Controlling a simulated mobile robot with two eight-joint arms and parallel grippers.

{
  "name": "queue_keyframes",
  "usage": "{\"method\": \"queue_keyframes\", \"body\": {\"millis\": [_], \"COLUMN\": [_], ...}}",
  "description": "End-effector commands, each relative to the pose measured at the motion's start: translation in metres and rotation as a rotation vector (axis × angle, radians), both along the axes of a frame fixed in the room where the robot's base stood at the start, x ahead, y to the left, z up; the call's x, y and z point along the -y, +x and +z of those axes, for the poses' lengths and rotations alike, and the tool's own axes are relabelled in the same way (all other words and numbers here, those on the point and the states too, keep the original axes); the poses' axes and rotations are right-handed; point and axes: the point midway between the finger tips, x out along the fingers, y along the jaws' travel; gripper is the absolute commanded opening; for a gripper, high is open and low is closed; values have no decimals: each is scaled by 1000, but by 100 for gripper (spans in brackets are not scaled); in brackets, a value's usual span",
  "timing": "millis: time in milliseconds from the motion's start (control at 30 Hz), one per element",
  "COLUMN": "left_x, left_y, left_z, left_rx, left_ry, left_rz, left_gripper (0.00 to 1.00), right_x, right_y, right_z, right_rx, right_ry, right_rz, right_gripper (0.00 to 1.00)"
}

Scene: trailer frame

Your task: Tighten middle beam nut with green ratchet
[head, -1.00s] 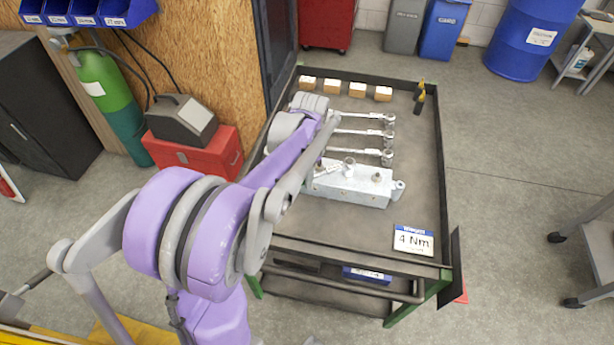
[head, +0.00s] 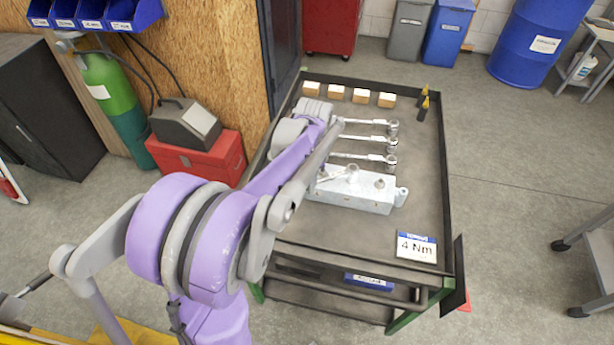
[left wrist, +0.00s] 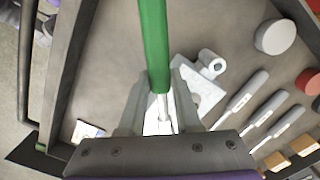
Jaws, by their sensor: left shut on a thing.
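My left gripper (left wrist: 160,105) is shut on the green ratchet (left wrist: 153,45), whose green handle runs up through the middle of the left wrist view. Its silver shaft shows between the fingers; its head is hidden there. In the head view my left arm covers the gripper and the green handle. The light-grey beam (head: 362,193) lies on the cart top. A silver ratchet head or socket (head: 352,172) sits over the middle nut, which I cannot see clearly. The right nut (head: 380,184) is bare. My right gripper is not in view.
Three other ratchets (head: 362,139) lie side by side behind the beam. Several wooden blocks (head: 361,96) line the back of the cart (head: 425,200). A "4 Nm" card (head: 417,246) is at the front right. Yellow-tipped tools (head: 424,106) stand at the back right.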

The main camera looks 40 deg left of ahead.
Motion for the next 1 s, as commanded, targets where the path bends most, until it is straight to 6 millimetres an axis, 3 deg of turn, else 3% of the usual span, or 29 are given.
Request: {"method": "queue_keyframes", "body": {"millis": [500,1000], "left_x": [41,81], "left_y": [-8,-4], "left_z": [0,0], "left_rx": [0,0], "left_ry": [-2,-3], "left_rz": [307,607], "left_gripper": [0,0], "right_x": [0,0], "right_y": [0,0], "right_z": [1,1], "right_rx": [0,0], "right_ry": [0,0], "right_rz": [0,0], "right_gripper": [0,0]}}
